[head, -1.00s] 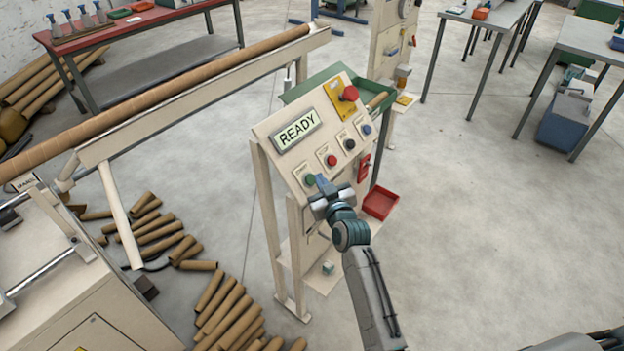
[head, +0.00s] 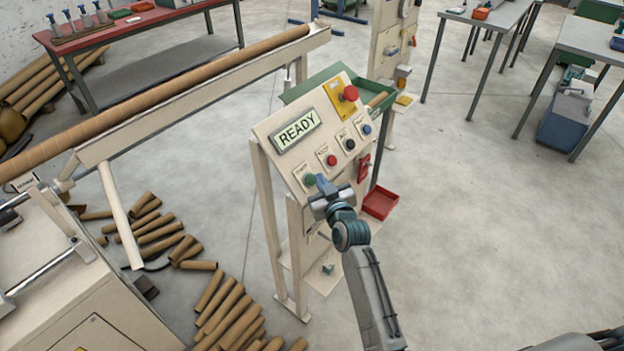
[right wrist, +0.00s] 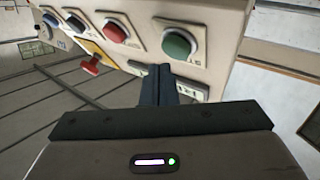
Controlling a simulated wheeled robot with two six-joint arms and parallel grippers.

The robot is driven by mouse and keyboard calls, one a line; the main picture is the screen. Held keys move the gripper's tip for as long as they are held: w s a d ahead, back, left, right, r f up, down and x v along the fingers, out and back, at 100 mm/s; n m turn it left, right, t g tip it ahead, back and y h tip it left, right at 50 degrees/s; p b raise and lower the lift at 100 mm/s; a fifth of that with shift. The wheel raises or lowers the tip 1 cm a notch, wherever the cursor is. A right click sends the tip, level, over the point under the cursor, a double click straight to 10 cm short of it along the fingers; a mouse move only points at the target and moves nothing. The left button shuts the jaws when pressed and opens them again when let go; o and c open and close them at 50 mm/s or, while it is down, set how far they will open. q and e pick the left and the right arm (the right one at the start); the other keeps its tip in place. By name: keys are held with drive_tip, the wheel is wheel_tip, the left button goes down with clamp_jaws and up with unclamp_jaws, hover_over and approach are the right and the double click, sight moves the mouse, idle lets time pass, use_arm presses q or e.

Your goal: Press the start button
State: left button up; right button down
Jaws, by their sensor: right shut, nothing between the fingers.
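The start button is the green one (head: 309,180) at the lower left of the sloped control panel (head: 268,128). It also shows in the right wrist view (right wrist: 178,43), with its label beside it. My right gripper (head: 321,182) is shut and empty, its fingertips close to the green button. In the right wrist view the closed fingers (right wrist: 158,84) point at the panel just below and left of the button. I cannot tell whether they touch it. The panel display (head: 297,130) reads READY. My left gripper is not in view.
A red button (head: 331,160), a black button (head: 350,144) and a blue button (head: 366,129) continue along the panel row. A red emergency button (head: 350,93) sits higher on a yellow plate. A red bin (head: 380,203) is right of the stand. Cardboard tubes (head: 225,312) lie on the floor.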

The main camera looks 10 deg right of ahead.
drive_tip(key=shift+w+a+f, duration=0.2)
drive_tip(key=shift+w+f, duration=0.05)
drive_tip(key=shift+f, duration=0.05)
drive_tip(key=shift+w+a+f+b, duration=0.2)
drive_tip(key=shift+w+f+b, duration=0.05)
drive_tip(key=shift+b, duration=0.3)
idle(0.7)
idle(0.4)
drive_tip(key=shift+s+d+r+p, duration=0.4)
drive_tip(key=shift+s+r+p, duration=0.1)
drive_tip(key=shift+p, duration=0.05)
drive_tip(key=s+d+r+p, duration=0.2)
drive_tip(key=s+r+p, duration=0.1)
drive_tip(key=shift+d+r, duration=0.1)
drive_tip(key=shift+d, duration=0.1)
idle(0.3)
